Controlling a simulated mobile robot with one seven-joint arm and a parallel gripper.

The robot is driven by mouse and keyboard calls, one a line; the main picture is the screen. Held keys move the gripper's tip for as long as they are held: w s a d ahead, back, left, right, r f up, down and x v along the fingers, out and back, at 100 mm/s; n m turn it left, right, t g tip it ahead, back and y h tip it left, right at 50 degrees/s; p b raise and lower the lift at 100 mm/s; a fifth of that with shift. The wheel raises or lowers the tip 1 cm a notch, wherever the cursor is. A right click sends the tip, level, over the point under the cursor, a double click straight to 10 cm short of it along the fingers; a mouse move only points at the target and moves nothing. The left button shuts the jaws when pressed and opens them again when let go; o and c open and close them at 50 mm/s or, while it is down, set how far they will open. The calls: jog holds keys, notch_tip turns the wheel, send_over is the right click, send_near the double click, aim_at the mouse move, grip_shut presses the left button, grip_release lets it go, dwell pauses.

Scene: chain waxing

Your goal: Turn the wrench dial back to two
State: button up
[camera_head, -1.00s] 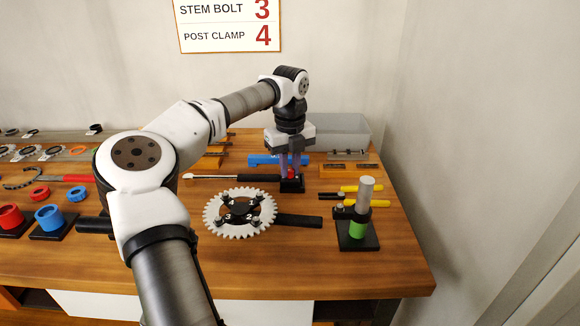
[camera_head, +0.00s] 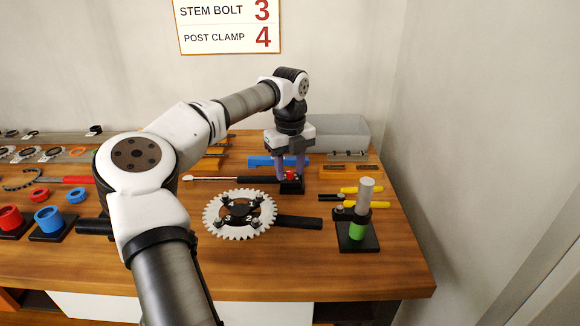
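The torque wrench lies across the table behind the gear, with a bright shaft (camera_head: 215,179) to the left and a black handle (camera_head: 262,179) running right. A small red dial (camera_head: 291,175) shows on a black block (camera_head: 292,188) at the handle's right end. My gripper (camera_head: 291,178) points straight down over this end, one finger on each side of the red dial. Whether the fingers press on the dial or stand slightly apart from it is too small to tell. The dial's marking cannot be read.
A white toothed chainring (camera_head: 212,213) with numbered bolts lies in front, its black handle (camera_head: 300,222) pointing right. A grey-and-green post (camera_head: 359,228) stands at right beside yellow-handled pliers (camera_head: 380,203). A blue tool (camera_head: 260,161) and grey bin (camera_head: 345,130) are behind.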

aim_at(289, 172)
notch_tip(289, 172, up, 14)
jog(key=b, duration=0.1)
dwell(0.4)
jog(key=shift+s+a+f, duration=0.1)
jog(key=shift+f, duration=0.05)
